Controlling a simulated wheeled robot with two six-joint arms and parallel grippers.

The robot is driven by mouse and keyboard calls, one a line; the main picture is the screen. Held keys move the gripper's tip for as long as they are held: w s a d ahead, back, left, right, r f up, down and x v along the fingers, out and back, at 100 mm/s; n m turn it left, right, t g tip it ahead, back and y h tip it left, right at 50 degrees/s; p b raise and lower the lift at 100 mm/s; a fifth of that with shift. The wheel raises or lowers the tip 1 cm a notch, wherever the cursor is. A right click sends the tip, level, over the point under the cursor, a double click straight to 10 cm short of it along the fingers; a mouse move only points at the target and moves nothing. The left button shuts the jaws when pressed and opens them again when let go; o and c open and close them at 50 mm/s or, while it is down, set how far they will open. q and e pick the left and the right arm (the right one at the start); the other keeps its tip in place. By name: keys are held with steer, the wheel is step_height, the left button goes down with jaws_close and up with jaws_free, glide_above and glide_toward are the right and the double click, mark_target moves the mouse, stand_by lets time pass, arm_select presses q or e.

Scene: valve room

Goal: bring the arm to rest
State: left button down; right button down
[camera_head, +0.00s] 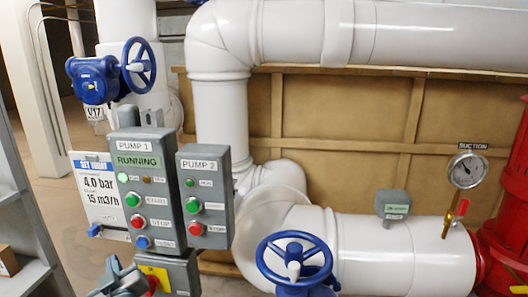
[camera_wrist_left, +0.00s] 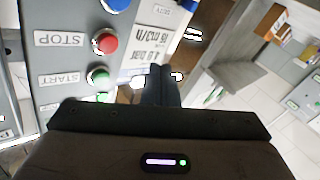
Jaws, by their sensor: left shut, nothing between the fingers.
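My left gripper (camera_head: 114,268) is low at the left in the head view, just below the Pump 1 panel (camera_head: 146,190). Its fingers show in the left wrist view (camera_wrist_left: 160,78), shut with nothing between them. In that view the panel with its red stop button (camera_wrist_left: 106,43) and green start button (camera_wrist_left: 98,77) lies to the left of the fingers. I see no contact between the fingers and the panel. My right gripper is not in view.
The Pump 2 panel (camera_head: 205,197) stands beside Pump 1, whose display reads RUNNING. A setpoint card (camera_head: 99,192) hangs to the left. Blue handwheels (camera_head: 294,259), white pipes (camera_head: 385,245) and a suction gauge (camera_head: 467,170) surround the panels. Grey shelving (camera_head: 28,220) stands at far left.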

arm_select(q)
steer(key=s+d+f+m+g+h, duration=0.1)
steer(key=s+f+m+g+h, duration=0.2)
steer(key=s+f, duration=0.4)
steer(key=s+d+f+m+g+h, duration=0.1)
steer(key=s+f+m+g+h, duration=0.2)
steer(key=f, duration=0.6)
steer(key=s+d+f+m+g+h, duration=0.2)
steer(key=s+d+f+m+g, duration=0.15)
steer(key=s, duration=0.55)
steer(key=s+d+f+m+g+h, duration=0.25)
steer(key=s+f, duration=0.25)
steer(key=s, duration=0.4)
steer(key=s+f+x, duration=0.1)
steer(key=s+x, duration=0.2)
steer(key=x, duration=1.1)
steer(key=s+a+x, duration=0.1)
steer(key=s+x, duration=0.1)
steer(key=x, duration=1.3)
steer(key=s+a+f+g, duration=0.1)
steer(key=s+f, duration=1.8)
steer(key=f, duration=0.1)
steer(key=shift+s+f+n, duration=0.3)
steer(key=shift+s+f, duration=0.05)
steer(key=shift+f, duration=0.05)
